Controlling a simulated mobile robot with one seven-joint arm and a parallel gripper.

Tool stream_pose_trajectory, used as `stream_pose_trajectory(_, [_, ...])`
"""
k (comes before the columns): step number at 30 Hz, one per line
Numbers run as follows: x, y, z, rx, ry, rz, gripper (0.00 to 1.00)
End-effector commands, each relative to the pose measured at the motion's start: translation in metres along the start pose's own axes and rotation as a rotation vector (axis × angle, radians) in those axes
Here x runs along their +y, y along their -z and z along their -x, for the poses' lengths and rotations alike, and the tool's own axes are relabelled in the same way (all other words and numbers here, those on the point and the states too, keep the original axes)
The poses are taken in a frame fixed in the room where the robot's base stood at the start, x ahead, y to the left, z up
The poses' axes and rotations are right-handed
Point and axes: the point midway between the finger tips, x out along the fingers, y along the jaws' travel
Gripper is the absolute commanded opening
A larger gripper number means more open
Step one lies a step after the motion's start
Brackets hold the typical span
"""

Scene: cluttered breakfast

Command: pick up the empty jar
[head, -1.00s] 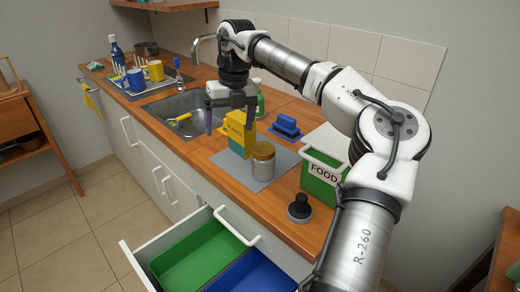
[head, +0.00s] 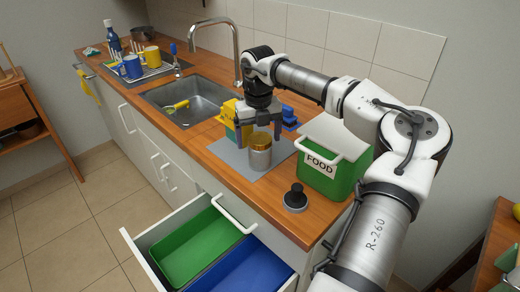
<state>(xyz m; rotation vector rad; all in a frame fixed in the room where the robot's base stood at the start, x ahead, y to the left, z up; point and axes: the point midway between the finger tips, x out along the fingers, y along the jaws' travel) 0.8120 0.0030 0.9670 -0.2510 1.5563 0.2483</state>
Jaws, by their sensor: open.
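The jar (head: 260,158) stands upright on the grey mat (head: 228,153). It is clear to amber with a gold-brown top, and I cannot tell whether anything is inside. My gripper (head: 261,130) points down at the top of the jar, its dark fingers open. One finger shows at each side of the jar's top in the picture. I cannot tell whether they touch it.
A black knobbed thing (head: 295,198) sits near the counter's front edge. An open drawer (head: 150,262) holds a green and a blue tray.

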Motion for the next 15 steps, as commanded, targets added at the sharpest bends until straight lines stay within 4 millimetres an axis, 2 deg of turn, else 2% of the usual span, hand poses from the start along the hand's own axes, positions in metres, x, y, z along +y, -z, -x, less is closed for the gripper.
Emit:
stream_pose_trajectory(6, [-0.002,0.003,-0.028,0.001,-0.003,0.000,0.87])
stream_pose_trajectory(15, [-0.003,0.003,-0.034,-0.001,-0.001,0.000,0.86])
